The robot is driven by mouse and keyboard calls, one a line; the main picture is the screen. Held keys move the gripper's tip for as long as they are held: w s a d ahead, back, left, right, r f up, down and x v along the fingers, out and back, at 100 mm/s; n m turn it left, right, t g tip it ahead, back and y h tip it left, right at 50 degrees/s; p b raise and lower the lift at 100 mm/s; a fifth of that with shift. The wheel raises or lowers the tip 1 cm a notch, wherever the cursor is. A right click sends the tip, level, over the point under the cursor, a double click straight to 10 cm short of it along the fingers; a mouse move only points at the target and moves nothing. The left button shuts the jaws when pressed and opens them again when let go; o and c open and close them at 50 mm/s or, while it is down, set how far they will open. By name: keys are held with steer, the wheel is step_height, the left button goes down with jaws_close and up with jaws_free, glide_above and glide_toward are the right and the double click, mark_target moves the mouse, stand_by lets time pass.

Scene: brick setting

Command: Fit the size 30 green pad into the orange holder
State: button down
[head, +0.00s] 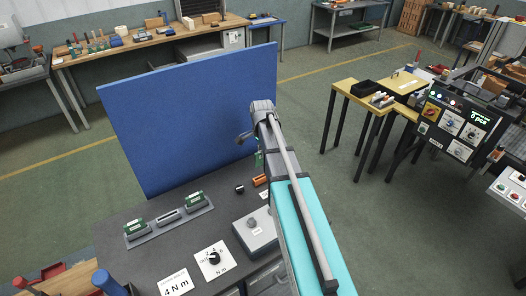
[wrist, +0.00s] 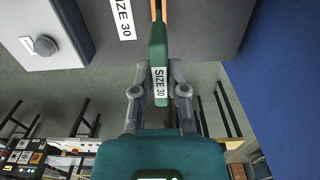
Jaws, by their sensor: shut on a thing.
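My gripper (wrist: 161,92) is shut on a green pad (wrist: 157,45) with a white "SIZE 30" label. In the head view a sliver of the pad (head: 259,159) shows beside my arm. The orange holder (head: 260,180) sits on the dark bench top, close to the pad and partly hidden by my arm. In the wrist view the orange holder (wrist: 164,10) shows at the top edge as two thin strips, in line with the pad's far end. Whether the pad touches it or is inside it I cannot tell.
A grey rack (head: 168,222) on the bench holds other green pads. A grey box with a knob (head: 254,232), a dial plate (head: 214,258) and a "4 N m" card (head: 175,283) are nearby. A blue panel (head: 190,115) stands behind the bench.

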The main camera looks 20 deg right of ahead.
mark_target(262, 159)
steer(key=shift+f+b, duration=2.7)
steer(key=shift+f, duration=0.15)
steer(key=shift+s, duration=0.1)
steer(key=shift+f+b, duration=2.05)
steer(key=shift+f, duration=0.05)
steer(key=c, duration=0.6)
jaws_free()
steer(key=shift+r, duration=0.1)
steer(key=o, duration=0.4)
steer(key=shift+r, duration=0.15)
steer(key=shift+r+p, duration=2.85)
steer(key=shift+p, duration=0.25)
